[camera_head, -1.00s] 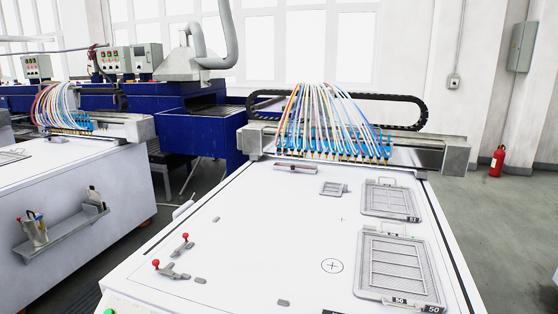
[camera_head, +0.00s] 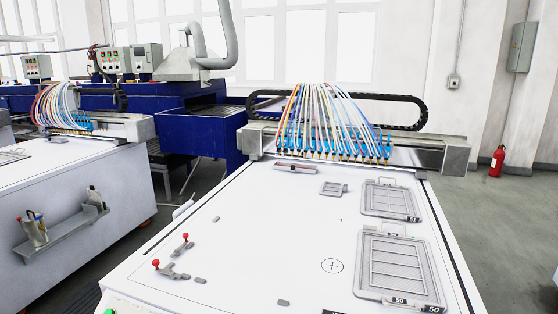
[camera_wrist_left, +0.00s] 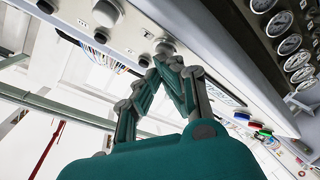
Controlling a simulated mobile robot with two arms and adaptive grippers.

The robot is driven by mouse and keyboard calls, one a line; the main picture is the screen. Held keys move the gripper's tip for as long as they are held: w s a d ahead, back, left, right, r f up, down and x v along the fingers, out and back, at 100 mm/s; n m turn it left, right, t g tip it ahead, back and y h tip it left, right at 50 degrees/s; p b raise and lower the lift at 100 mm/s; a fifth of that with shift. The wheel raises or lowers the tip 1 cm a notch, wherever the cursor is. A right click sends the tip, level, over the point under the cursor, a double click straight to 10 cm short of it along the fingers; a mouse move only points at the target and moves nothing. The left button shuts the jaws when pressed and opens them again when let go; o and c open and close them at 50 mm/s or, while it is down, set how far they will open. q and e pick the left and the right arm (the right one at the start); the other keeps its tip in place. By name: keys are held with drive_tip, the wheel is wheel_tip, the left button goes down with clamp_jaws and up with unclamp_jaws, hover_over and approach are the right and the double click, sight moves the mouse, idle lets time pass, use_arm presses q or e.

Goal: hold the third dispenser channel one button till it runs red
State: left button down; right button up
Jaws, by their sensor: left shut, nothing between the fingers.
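My left gripper (camera_wrist_left: 172,66) shows only in the left wrist view. Its teal fingers are shut together and empty. The tips are close to a round grey button or knob (camera_wrist_left: 163,45) on a pale panel; I cannot tell whether they touch or press it. A larger round knob (camera_wrist_left: 106,12) is on the same panel farther left. Which channel these belong to cannot be read. In the head view, the row of blue dispenser heads (camera_head: 335,147) with coloured hoses sits on the gantry. No red flow is seen. My right gripper is out of view.
In the head view, the white table (camera_head: 270,230) carries grey framed trays (camera_head: 398,226) and red-knobbed clamps (camera_head: 170,272).

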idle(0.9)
use_arm(q)
drive_tip(key=shift+s+a+r+p, duration=0.15)
drive_tip(key=shift+s+r+p, duration=0.35)
drive_tip(key=shift+r+p, duration=0.3)
drive_tip(key=s+r+p, duration=0.1)
drive_tip(key=r+p, duration=0.1)
drive_tip(key=s+a+r+p, duration=0.1)
drive_tip(key=r+p, duration=0.1)
drive_tip(key=shift+s, duration=0.35)
